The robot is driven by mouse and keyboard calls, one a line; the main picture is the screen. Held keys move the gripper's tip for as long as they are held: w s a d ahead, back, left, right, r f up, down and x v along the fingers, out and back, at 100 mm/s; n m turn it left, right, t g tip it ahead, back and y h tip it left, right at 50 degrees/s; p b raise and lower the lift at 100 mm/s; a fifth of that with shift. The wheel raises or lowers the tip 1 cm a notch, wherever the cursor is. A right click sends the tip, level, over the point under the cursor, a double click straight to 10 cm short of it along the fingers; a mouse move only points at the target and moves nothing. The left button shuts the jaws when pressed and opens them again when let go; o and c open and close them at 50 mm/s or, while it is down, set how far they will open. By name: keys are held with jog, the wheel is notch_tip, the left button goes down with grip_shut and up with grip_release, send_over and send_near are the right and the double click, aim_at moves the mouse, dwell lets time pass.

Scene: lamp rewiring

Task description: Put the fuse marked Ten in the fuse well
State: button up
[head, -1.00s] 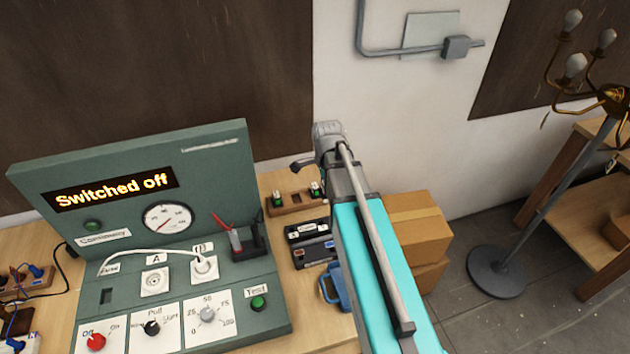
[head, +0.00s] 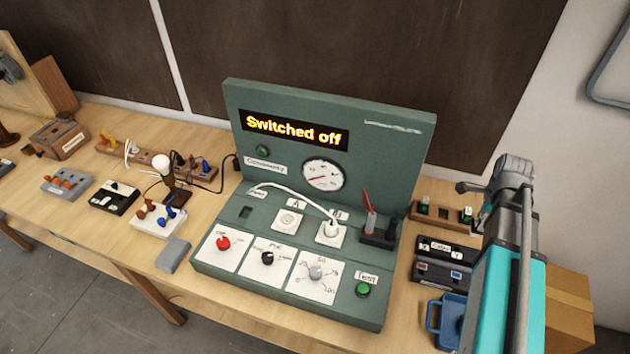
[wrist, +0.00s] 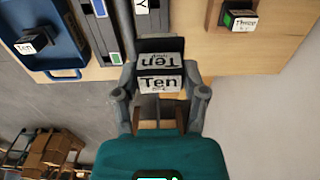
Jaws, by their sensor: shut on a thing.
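My gripper (wrist: 160,96) is shut on a fuse marked Ten (wrist: 160,82), whose white label faces the wrist camera. In the head view my gripper (head: 468,187) is at the right, above and behind the wooden fuse rack; the held fuse cannot be made out there. The fuse well (head: 245,211) is a dark rectangular slot at the left of the green test panel (head: 330,115), under a small label. It looks empty and is far to the left of my gripper. Another block marked Ten (wrist: 28,45) lies in the blue tray (wrist: 60,68).
The wooden rack (head: 428,215) holds small green-marked blocks; one block reads Three (wrist: 241,22). A black case (head: 445,272) and the blue tray's corner (head: 445,318) are right of the panel. A white cable (head: 290,190) arches over the panel. Its display reads "Switched off".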

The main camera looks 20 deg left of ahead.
jog(key=shift+f+b, duration=1.3)
jog(key=shift+f, duration=0.4)
jog(key=shift+s, duration=0.15)
